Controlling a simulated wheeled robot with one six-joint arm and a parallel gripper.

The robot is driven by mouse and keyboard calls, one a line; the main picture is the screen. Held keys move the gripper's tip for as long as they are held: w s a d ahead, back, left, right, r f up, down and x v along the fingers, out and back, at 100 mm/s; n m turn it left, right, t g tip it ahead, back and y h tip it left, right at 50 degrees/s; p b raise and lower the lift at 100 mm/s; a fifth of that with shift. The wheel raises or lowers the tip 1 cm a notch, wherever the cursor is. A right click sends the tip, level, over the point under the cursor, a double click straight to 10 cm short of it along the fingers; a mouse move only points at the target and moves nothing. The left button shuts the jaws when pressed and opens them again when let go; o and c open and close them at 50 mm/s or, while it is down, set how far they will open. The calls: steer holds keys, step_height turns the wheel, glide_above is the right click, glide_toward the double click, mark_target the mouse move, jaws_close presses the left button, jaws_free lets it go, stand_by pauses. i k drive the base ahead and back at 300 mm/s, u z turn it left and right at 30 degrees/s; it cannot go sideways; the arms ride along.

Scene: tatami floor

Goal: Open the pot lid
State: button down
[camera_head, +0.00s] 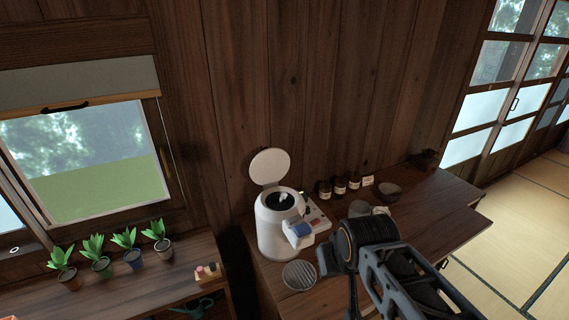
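The white pot (271,233) stands upright on the wooden counter in the head view. Its round white lid (269,166) stands raised, nearly upright, behind the dark open mouth (280,201). My arm reaches in from the lower right. My gripper (328,257) is at the dark end of the arm, to the right of the pot and low over the counter. Its fingers are too small and dark to make out. I cannot tell whether they are open or touching anything.
A small blue and white object (298,231) is at the pot's right side. A round grey slatted disc (299,275) lies in front. Several brown jars (340,188) and a grey bowl (389,192) stand behind my arm. Potted plants (102,257) line the left shelf. Wooden wall behind.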

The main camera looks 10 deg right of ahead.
mark_target(270, 165)
steer(key=z, duration=2.15)
steer(key=k, duration=1.2)
steer(key=u, duration=1.9)
steer(key=i, duration=1)
steer(key=z, duration=0.05)
